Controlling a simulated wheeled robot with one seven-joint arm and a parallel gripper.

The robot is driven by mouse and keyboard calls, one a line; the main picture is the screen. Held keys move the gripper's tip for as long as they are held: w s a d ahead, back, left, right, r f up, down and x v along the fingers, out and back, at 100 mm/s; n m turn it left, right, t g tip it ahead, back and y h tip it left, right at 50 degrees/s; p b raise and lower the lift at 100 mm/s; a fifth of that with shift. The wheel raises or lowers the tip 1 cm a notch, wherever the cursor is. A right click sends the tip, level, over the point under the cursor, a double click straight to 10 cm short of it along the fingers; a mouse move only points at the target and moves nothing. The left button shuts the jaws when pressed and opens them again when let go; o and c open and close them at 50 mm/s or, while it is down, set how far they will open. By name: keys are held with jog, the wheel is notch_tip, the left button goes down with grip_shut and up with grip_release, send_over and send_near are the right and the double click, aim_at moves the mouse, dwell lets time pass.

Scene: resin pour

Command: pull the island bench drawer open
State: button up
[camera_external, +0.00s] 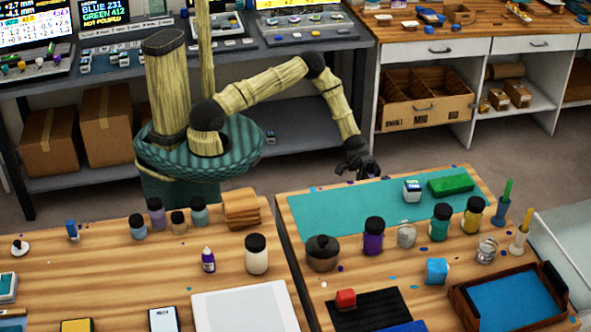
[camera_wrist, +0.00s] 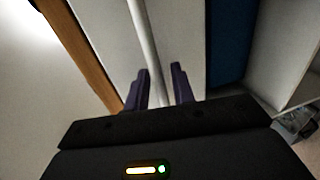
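The island bench (camera_external: 300,245) is the wood-topped bench at right in the external view. My gripper (camera_external: 362,172) is down at its far edge, and the drawer side there is hidden in that view. In the wrist view a pale bar handle (camera_wrist: 143,30) runs across a light drawer front (camera_wrist: 182,30). My gripper (camera_wrist: 160,85) has its two dark fingers on either side of the bar. A gap shows between the bar and the right finger, so the fingers look open around it. Whether the left finger touches the bar is unclear.
A wooden edge (camera_wrist: 85,45) runs left of the drawer front, and a dark blue panel (camera_wrist: 230,40) lies to its right. On the bench a teal mat (camera_external: 340,208), a green block (camera_external: 450,184) and several jars stand near my arm. Floor (camera_external: 430,150) behind the bench is clear.

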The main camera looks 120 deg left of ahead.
jog(key=shift+c, duration=0.5)
grip_shut()
jog(key=f+b+v, duration=0.1)
jog(key=f+v, duration=0.1)
jog(key=v, duration=0.8)
jog(key=f+b+v, duration=0.1)
jog(key=f+v, duration=0.1)
jog(key=v, duration=0.7)
jog(key=shift+v, duration=0.8)
jog(key=shift+f, duration=0.25)
jog(key=shift+o, duration=0.5)
grip_release()
